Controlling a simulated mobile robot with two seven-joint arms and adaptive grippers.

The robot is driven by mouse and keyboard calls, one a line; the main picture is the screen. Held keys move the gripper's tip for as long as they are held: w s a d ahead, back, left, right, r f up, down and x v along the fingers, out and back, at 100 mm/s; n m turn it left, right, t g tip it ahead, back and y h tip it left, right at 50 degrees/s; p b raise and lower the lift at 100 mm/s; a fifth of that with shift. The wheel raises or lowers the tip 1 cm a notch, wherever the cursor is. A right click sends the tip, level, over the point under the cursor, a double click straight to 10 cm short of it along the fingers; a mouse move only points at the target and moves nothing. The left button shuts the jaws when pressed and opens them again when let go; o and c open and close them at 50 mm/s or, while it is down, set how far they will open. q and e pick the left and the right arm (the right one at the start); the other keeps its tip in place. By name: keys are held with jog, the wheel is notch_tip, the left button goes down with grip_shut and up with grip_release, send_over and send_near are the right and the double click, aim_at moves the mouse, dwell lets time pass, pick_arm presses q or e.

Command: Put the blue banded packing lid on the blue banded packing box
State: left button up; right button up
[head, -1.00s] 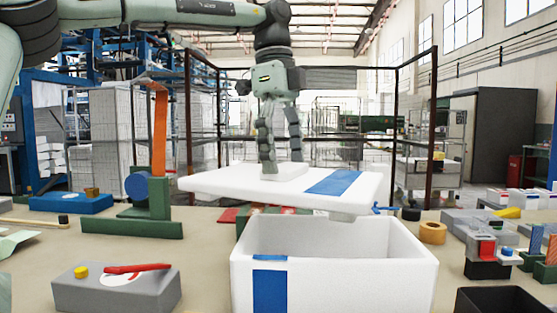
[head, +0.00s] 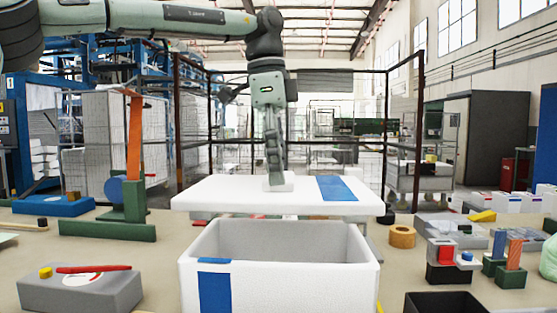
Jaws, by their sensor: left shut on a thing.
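The white packing lid (head: 240,195) with a blue band (head: 338,188) is held level in the head view, above and just behind the box. My left gripper (head: 276,184) points down and is shut on the raised grip on top of the lid. The white packing box (head: 300,285) stands open on the table below, with a blue band (head: 214,290) on the left part of its front wall. The box's inside looks empty where it shows. The lid's band is on its right part. My right gripper is not in view.
A grey block (head: 85,292) with a red tool is at the front left. A green stand (head: 107,231) with an orange strip is behind it. An orange tape roll (head: 402,237), a dark tray (head: 445,302) and small holders (head: 448,262) are at the right.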

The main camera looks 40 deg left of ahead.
pick_arm(q)
notch_tip(320, 180, down, 2)
jog(key=shift+f, duration=1.35)
jog(key=shift+f+b, duration=0.45)
jog(key=shift+f, duration=0.15)
jog(key=shift+f+b, duration=0.45)
jog(key=shift+f, duration=0.05)
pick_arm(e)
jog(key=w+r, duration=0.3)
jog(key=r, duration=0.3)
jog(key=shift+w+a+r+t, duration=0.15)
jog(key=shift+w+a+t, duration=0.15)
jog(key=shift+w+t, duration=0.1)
